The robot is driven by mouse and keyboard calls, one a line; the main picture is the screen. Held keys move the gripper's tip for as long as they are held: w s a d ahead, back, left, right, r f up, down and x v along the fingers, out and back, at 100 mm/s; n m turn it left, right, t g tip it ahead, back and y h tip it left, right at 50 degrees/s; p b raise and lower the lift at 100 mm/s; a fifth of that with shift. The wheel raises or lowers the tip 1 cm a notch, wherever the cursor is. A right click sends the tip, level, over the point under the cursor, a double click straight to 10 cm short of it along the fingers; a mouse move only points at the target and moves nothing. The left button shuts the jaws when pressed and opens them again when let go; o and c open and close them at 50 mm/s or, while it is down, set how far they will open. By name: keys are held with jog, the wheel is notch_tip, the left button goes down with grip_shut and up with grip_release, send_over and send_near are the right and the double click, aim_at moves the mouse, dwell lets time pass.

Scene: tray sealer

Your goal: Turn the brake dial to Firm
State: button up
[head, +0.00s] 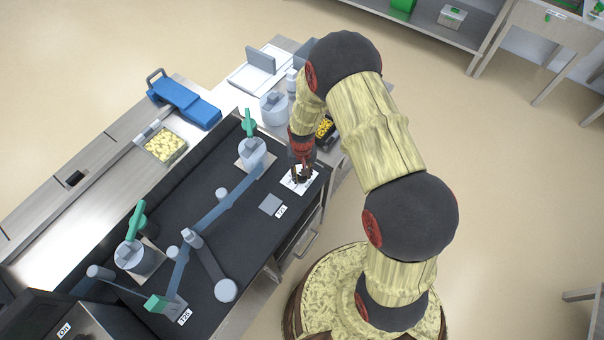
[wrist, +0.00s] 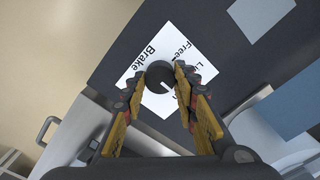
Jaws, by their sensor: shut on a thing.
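The brake dial (wrist: 159,73) is a dark round knob on a white label plate. The plate (wrist: 150,51) carries the word Brake and partly covered position words; "Free" can be read and another begins with "Li". My gripper (wrist: 160,80) has its two yellow-and-black fingers on either side of the knob and is shut on it. In the head view my gripper (head: 302,172) points down at the white plate (head: 300,183) near the right edge of the black worktop. I cannot tell which position the dial points to, as the fingers hide part of the plate.
Left of the plate is a grey square with a label (head: 271,205). A linkage of blue-grey bars (head: 225,205) and posts with green handles (head: 137,222) stand on the black top. A tray of yellow pieces (head: 164,146) lies behind. Open floor is to the right.

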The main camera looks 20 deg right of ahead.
dwell(0.3)
jog(key=o, duration=1.1)
jog(key=shift+o, duration=0.3)
jog(key=shift+r, duration=0.1)
notch_tip(320, 180, up, 12)
